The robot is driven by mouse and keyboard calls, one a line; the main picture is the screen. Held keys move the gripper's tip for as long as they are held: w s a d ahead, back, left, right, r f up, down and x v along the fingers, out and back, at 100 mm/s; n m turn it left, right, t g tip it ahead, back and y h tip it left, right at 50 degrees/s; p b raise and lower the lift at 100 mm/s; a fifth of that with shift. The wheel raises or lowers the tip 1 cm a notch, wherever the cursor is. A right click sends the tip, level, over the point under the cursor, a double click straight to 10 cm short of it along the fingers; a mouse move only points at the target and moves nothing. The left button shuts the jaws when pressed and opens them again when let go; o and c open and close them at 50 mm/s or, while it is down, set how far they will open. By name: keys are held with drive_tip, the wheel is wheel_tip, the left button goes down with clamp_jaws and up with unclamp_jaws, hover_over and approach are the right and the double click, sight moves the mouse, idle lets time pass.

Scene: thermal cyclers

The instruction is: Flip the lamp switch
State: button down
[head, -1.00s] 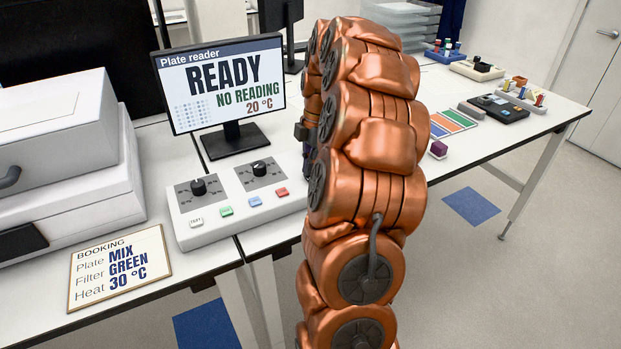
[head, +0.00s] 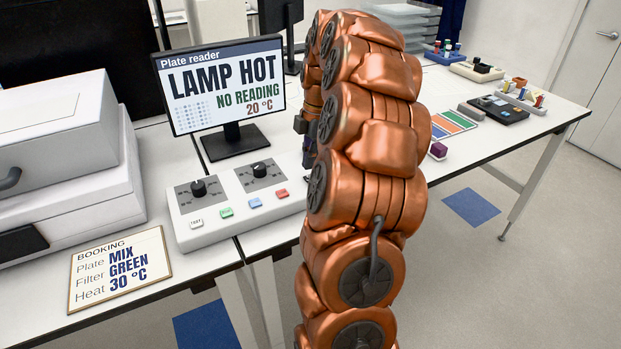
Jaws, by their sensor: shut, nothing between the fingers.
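The plate reader screen (head: 222,88) reads "LAMP HOT", "NO READING" and "20 °C". In front of it is a white control box (head: 215,232) with two black knobs, the left knob (head: 198,188) and the right knob (head: 260,170). Below them are a white TEST button (head: 196,223) and green, blue and red buttons. No lamp switch can be made out; my copper arm covers the box's right end. My gripper (head: 308,155) shows only as a dark sliver at the arm's left edge, above that end. It is shut, its fingertips mostly hidden.
A booking card (head: 120,268) reads "Plate MIX, Filter GREEN, Heat 30 °C". A large white machine (head: 70,175) stands at the left. Floor at the right is clear.

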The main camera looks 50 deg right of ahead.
sight(309, 177)
drive_tip(key=shift+r, duration=1.2)
drive_tip(key=shift+r+p, duration=0.45)
drive_tip(key=shift+r, duration=0.45)
